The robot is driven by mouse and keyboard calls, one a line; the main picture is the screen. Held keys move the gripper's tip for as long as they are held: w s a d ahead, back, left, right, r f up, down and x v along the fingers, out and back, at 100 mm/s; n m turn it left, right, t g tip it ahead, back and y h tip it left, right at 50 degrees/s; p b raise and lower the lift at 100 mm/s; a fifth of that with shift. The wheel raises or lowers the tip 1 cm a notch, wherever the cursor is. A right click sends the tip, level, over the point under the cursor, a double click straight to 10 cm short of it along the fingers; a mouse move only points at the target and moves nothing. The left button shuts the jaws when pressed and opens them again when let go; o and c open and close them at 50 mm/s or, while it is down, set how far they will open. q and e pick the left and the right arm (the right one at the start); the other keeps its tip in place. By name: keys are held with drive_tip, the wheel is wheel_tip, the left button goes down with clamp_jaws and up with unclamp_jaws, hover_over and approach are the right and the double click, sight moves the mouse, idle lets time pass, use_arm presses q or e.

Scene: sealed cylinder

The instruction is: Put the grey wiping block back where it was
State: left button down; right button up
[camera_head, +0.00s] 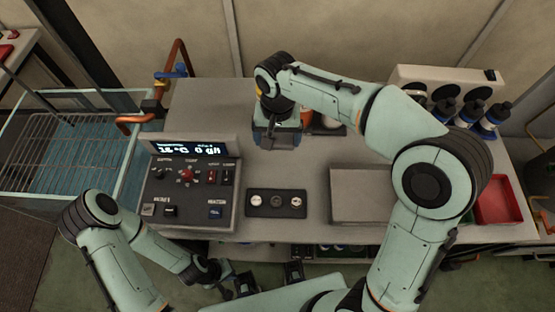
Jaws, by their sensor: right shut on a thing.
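My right gripper (278,140) points down over the back middle of the grey bench (215,105). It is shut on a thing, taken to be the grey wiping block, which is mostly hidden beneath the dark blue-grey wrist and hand. Whether the block touches the bench cannot be told. My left gripper (242,286) is low in front of the bench's front edge, away from the block. Its fingers are small and dark, and their opening is unclear.
A control box (188,190) with a lit display stands at the bench's left. A dark three-button panel (276,203) and a flat grey slab (356,196) lie at the front. A red tray (497,200) and several dark-capped bottles (497,113) are right. A wire basin (70,150) is left.

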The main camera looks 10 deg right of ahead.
sight(277, 167)
wheel_tip(277, 167, down, 13)
drive_tip(key=shift+w+f+b, duration=0.1)
drive_tip(key=shift+b, duration=0.5)
drive_tip(key=shift+f, duration=0.1)
drive_tip(key=o, duration=0.7)
drive_tip(key=shift+o, duration=0.2)
drive_tip(key=shift+r, duration=0.3)
wheel_tip(277, 167, up, 12)
drive_tip(key=shift+f+p, duration=0.15)
drive_tip(key=shift+p, duration=0.55)
